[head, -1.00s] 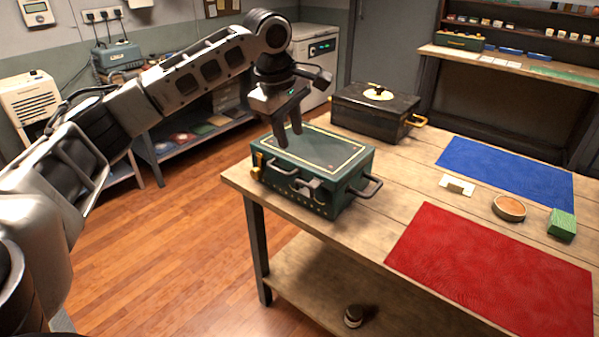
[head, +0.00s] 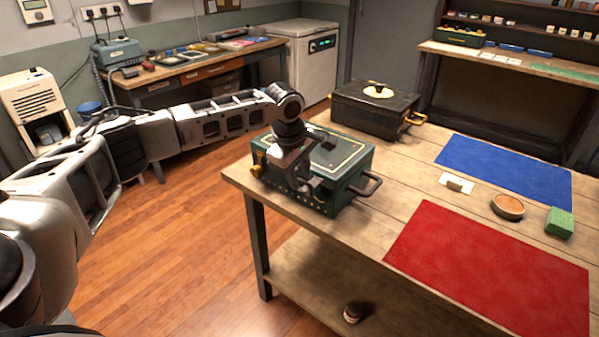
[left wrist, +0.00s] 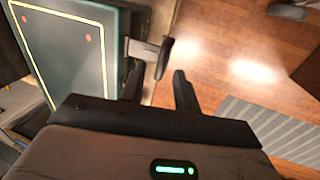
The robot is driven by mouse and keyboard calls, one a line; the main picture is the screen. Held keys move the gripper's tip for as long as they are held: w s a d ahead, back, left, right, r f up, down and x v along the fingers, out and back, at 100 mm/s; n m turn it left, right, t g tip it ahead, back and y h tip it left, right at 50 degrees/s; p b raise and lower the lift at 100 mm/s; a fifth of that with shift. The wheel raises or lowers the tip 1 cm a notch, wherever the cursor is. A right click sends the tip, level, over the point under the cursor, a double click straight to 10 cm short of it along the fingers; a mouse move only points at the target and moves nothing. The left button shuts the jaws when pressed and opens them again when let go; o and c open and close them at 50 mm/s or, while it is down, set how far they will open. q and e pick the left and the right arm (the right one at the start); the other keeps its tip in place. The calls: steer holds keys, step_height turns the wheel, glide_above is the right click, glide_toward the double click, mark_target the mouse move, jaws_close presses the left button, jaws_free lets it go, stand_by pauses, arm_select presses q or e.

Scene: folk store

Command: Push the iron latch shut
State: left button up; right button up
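A dark green case (head: 345,150) with a yellow border line and a dark handle (head: 369,187) sits at the table's near left corner. In the left wrist view, the case lid (left wrist: 75,40) is at the upper left. The iron latch (left wrist: 150,48), a grey T-shaped piece, sticks out from the case's front edge. My left gripper (left wrist: 158,78) is open at that front side, its fingers apart with the latch end just ahead of and between their tips. I cannot tell whether they touch. In the head view, my left wrist hides most of the latch. My right gripper is not in view.
A black box (head: 372,112) with a round gold plate stands behind the case. Open floor (head: 180,240) lies left of the table.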

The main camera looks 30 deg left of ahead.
arm_select(q)
jaws_close()
